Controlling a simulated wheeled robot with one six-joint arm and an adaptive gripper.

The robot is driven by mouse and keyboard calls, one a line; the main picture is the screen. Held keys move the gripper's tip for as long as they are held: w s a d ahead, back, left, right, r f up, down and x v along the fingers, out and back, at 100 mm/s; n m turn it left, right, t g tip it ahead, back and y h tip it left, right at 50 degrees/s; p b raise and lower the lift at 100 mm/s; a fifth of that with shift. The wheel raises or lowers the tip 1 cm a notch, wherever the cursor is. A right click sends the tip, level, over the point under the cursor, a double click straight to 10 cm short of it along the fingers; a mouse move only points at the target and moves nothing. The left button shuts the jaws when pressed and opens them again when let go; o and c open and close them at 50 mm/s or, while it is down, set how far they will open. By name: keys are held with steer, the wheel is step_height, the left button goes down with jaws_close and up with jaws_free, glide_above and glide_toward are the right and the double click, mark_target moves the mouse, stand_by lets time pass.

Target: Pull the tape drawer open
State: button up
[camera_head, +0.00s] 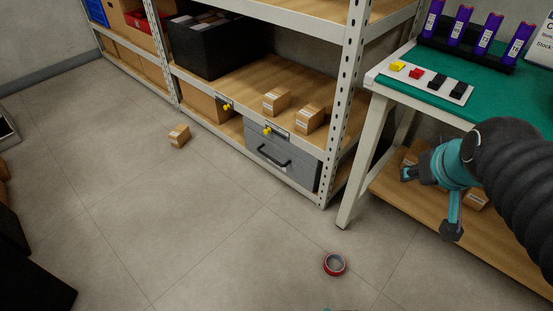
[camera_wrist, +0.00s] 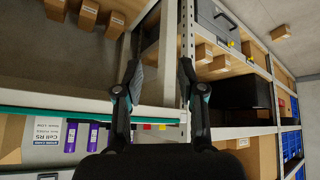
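The tape drawer (camera_head: 270,145) is a grey box-like front with a black bar handle (camera_head: 274,158), low in the shelving rack. Its front looks flush with the rack.
A red ring-shaped roll (camera_head: 334,265) and a small carton (camera_head: 179,136) lie on the floor. A workbench with a green top (camera_head: 425,70) stands beside the rack, its white leg (camera_head: 362,160) between my gripper and the drawer. The floor before the drawer is clear.

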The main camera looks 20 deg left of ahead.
steer(key=w+a+f+n+t+y+b, duration=0.1)
steer(key=w+a+f+n, duration=0.15)
steer(key=w+a, duration=0.45)
steer(key=w+a+f+n+t+y+b, duration=0.1)
steer(key=w+a+f+n, duration=0.2)
steer(key=w, duration=0.7)
steer(key=w+a+f+n+t+y+b, duration=0.1)
steer(key=w+a+f+n+t+b, duration=0.2)
steer(key=w+a+f, duration=0.9)
steer(key=n+t+y+b, duration=0.25)
steer(key=n+b, duration=0.35)
steer(key=n, duration=0.3)
glide_toward(271, 158)
steer(key=shift+t, duration=0.25)
steer(key=x, duration=0.7)
steer(key=f+x, duration=0.1)
steer(key=x, duration=0.2)
steer(key=shift+w+a, duration=0.1)
steer(key=shift+w, duration=0.05)
jaws_close()
